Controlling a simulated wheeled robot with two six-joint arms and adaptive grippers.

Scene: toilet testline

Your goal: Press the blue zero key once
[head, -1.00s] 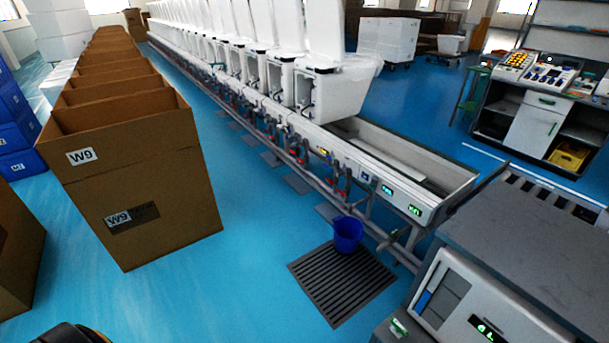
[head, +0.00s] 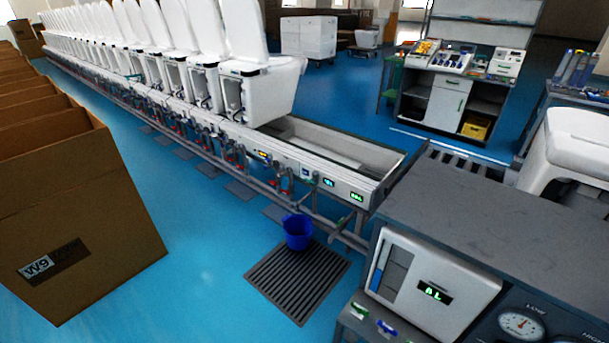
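A white instrument panel (head: 430,288) with a lit green display stands at the lower right, on the front of a grey bench. A blue strip (head: 377,279) shows at the panel's left side, beside grey blocks. Below the panel, on a small grey ledge, are a green piece (head: 359,309) and a blue piece (head: 387,328). No zero marking is legible, so I cannot tell which blue part, if any, is the zero key. Neither of my grippers is in view.
A blue bucket (head: 297,231) stands on a grey floor grate (head: 297,285). A line of white toilets (head: 262,88) runs along a long trough. Cardboard boxes (head: 75,215) fill the left. Pressure gauges (head: 521,324) sit right of the panel. Blue floor lies open between boxes and line.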

